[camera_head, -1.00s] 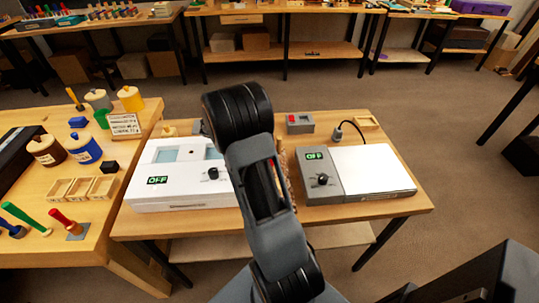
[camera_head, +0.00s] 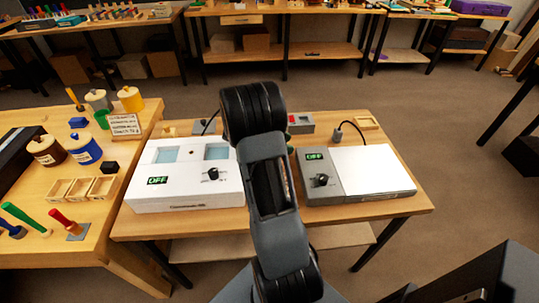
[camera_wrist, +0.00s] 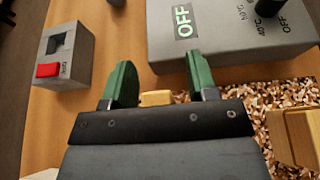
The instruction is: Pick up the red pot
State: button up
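I see no pot that is clearly red in either view. On the left bench in the head view stand a dark brown pot (camera_head: 47,151) and a blue pot (camera_head: 83,149), both with pale lids. Behind them are a grey pot (camera_head: 97,99) and a yellow pot (camera_head: 130,98). My gripper (camera_wrist: 160,82) is open over the middle table, its green fingers apart. A small tan wooden piece (camera_wrist: 157,98) shows between the fingers, partly hidden by the gripper body. My arm hides the middle of this table in the head view.
A white device (camera_head: 185,188) and a grey-and-white device (camera_head: 372,172), both reading OFF, flank my arm. A grey box with a red switch (camera_wrist: 58,62) stands near my gripper. A speckled mat (camera_wrist: 285,105) lies beside it. Small wooden trays (camera_head: 82,188) lie on the left bench.

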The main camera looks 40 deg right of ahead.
grip_shut()
jog(key=shift+r, duration=0.15)
dwell(0.4)
